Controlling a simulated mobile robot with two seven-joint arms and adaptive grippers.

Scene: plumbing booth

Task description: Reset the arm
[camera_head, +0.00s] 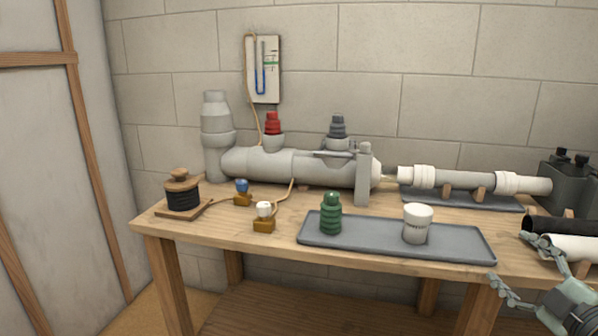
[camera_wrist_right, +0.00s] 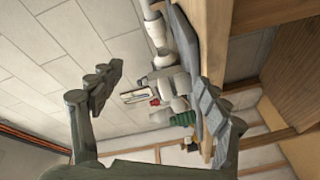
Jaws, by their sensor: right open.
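My right gripper (camera_head: 509,257) is in the lower right corner of the head view, beside the front right edge of the workbench (camera_head: 282,257). Its two jointed fingers are spread apart with nothing between them. In the right wrist view, the open fingers (camera_wrist_right: 152,78) frame the left and right sides, with the bench and its items seen sideways beyond. My left gripper is in neither view.
A grey tray (camera_head: 375,239) on the bench holds a green ribbed plug (camera_head: 330,214) and a white cup (camera_head: 417,223). Behind are a grey pipe assembly (camera_head: 300,167) and a white pipe (camera_head: 465,181). Black and white tubes lie at the right edge, near my right gripper.

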